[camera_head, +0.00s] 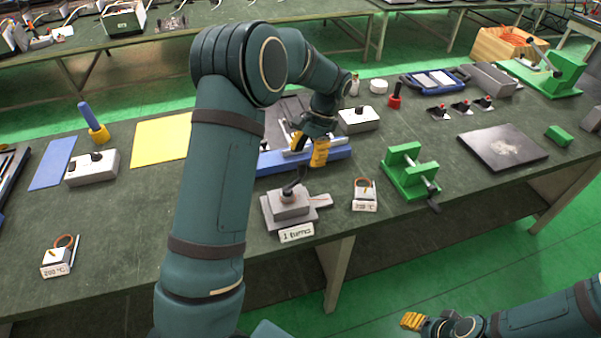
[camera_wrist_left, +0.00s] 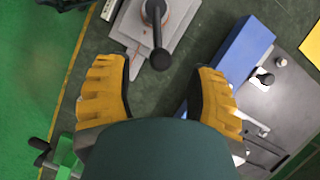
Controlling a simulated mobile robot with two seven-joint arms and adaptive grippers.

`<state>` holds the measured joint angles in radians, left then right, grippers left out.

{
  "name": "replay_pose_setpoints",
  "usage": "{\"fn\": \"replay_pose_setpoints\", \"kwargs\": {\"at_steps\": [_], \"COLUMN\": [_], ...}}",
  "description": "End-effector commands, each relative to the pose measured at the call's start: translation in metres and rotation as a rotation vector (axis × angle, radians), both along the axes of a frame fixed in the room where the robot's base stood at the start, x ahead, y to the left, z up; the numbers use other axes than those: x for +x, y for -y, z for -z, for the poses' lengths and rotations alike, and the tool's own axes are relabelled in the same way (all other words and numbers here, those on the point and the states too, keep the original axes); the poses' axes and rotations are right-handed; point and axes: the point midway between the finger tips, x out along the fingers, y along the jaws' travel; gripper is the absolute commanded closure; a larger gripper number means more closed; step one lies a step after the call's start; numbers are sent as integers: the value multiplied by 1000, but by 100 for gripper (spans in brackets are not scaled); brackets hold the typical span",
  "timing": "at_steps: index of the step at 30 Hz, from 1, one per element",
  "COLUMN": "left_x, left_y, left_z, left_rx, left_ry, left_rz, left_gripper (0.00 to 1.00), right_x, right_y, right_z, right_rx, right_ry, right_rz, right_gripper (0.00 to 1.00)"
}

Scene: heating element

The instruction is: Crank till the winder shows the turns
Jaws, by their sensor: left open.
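The grey winder (camera_head: 289,205) stands near the front edge of the table, with a card (camera_head: 297,233) in front that seems to read "1 turns". Its dark crank handle (camera_head: 295,184) rises from the top. In the left wrist view the winder (camera_wrist_left: 175,35) is at the top and the black crank knob (camera_wrist_left: 160,60) points toward the space between my fingers. My left gripper (camera_head: 309,147) is open and empty, above and behind the winder; its two yellow fingers spread wide in the wrist view (camera_wrist_left: 162,78). My right gripper (camera_head: 412,320) is low at the bottom right, away from the table.
A blue bar (camera_head: 335,157) lies behind the winder. A small labelled block with a ring (camera_head: 364,196) and a green cranked stand (camera_head: 408,172) are to its right. A dark plate (camera_head: 503,147) lies farther right.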

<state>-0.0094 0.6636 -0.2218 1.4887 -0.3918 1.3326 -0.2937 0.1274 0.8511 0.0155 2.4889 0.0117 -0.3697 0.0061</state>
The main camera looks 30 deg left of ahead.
Motion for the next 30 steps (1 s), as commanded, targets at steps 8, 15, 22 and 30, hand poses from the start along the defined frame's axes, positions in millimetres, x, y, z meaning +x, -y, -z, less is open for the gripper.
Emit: {"fn": "replay_pose_setpoints", "kwargs": {"at_steps": [8,15,22,30], "left_x": [-16,-21,-21,-21], "left_y": [-6,-8,-8,-7], "left_z": [41,52,52,52], "left_rx": [1,1,1,0], "left_ry": [-2,0,0,0], "left_rz": [-1,-1,-1,-1], "left_gripper": [44,44,44,100], "right_x": [-2,-3,-3,-3], "right_y": [0,-1,-1,0], "right_z": [6,7,7,7], "right_rx": [1,2,2,2], "right_ry": [-5,-6,-6,-6], "right_rz": [-4,-4,-4,-4], "right_gripper": [53,53,53,53]}}
